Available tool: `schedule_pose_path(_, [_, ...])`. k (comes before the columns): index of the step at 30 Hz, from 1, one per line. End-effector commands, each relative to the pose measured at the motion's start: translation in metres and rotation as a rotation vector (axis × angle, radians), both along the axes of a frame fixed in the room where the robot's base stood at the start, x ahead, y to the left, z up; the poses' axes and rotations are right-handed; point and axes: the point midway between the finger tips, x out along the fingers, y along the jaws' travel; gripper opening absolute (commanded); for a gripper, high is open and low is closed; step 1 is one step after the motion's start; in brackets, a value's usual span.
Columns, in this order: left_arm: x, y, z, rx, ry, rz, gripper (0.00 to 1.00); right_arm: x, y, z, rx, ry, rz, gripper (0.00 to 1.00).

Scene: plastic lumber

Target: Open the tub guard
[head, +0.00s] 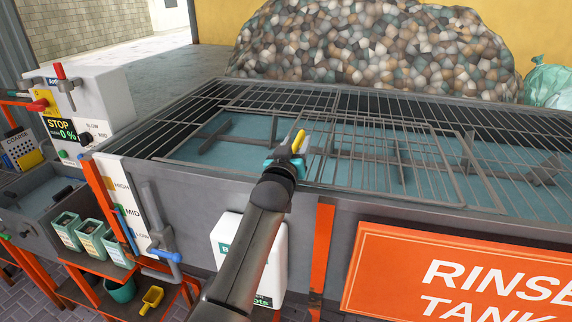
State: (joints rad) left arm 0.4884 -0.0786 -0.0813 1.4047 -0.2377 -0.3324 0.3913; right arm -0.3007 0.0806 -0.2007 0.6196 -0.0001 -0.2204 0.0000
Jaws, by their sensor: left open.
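The tub guard (375,152) is a grey wire grid with framed panels. It lies across the top of the long grey rinse tank (190,225), with blue-green water and dark bars showing beneath. I cannot tell whether a panel is slightly raised. My left gripper (298,141) is at the front-middle part of the guard, in front of its bars in the picture. Its jaws are open, with grey and yellow fingers and a teal part at the wrist. I cannot tell whether the fingers touch a bar. My right gripper is not in view.
A heap of coloured chips (375,50) rises behind the tank. An orange sign (460,275) and a white box (262,255) are on the tank's front. A control box (95,100), a grey-blue lever pipe (160,225) and small green bins (90,240) stand at left.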

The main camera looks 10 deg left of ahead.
Motion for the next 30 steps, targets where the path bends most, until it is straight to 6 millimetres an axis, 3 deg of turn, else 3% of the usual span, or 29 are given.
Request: schedule_pose_path(30, [-0.134, 0.004, -0.001, 0.001, 0.002, 0.0, 0.5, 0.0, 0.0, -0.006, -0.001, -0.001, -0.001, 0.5])
